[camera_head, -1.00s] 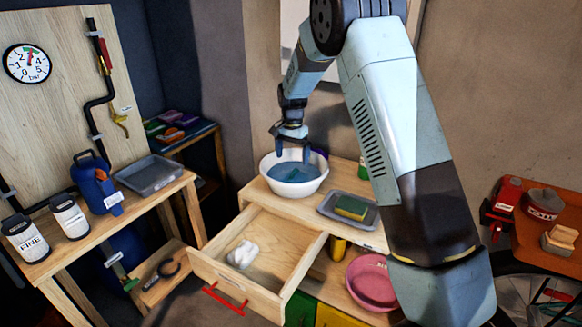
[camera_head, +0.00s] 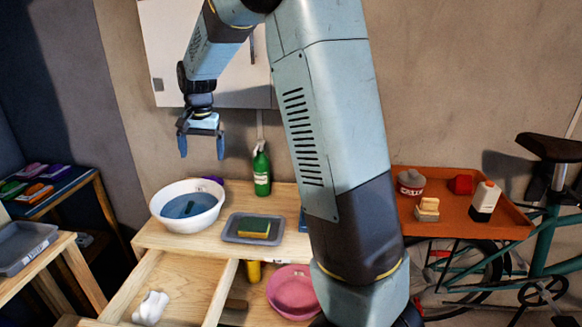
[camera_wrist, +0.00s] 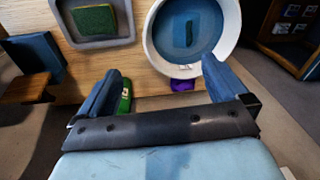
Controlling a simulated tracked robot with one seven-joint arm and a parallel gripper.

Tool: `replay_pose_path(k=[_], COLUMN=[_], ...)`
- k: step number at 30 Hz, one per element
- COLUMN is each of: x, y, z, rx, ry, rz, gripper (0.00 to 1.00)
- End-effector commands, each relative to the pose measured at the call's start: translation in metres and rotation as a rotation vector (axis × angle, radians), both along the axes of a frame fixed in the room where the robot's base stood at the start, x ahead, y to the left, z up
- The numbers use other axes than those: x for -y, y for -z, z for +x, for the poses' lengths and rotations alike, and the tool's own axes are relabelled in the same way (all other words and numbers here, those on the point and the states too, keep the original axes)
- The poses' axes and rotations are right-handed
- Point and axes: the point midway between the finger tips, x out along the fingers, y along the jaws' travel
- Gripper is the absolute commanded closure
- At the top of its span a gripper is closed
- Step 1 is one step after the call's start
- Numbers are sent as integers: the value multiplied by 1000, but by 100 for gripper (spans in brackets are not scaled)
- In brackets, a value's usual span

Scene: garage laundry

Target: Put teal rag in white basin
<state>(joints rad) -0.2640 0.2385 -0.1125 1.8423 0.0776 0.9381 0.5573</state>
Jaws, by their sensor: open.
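The white basin (camera_head: 166,221) stands on the wooden bench and holds blue water. A small dark teal piece (camera_head: 190,207) shows in the water; it looks like the rag, but its form is hard to make out. In the wrist view the white basin (camera_wrist: 150,40) is at the top, with the teal piece (camera_wrist: 188,33) inside it. My gripper (camera_head: 201,155) is open and empty, raised above the bench near the basin. Its spread fingers also show in the wrist view (camera_wrist: 162,70), with nothing between them.
A grey tray (camera_head: 232,236) with a green-yellow sponge (camera_head: 254,228) sits right of the basin. A green bottle (camera_head: 261,172) and a purple item (camera_head: 212,180) stand behind. The open drawer (camera_head: 190,285) holds a white cloth (camera_head: 150,307). An orange table (camera_head: 455,219) is at right.

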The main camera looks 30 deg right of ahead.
Motion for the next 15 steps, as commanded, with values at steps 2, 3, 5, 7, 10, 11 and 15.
replay_pose_path(k=[2,3,5,7,10,11,15], x=[12,18,25,35,47,50,64], y=[-21,-29,-41,-54,-69,-73,-89], z=[-22,-32,-48,-68,-96,-105,-146], rx=[28,40,59,80,113,122,167], ry=[-23,-37,-58,-82,-115,-125,-173], rz=[4,4,4,3,-2,-4,-17], gripper=[0,0,0,0,0,0,0])
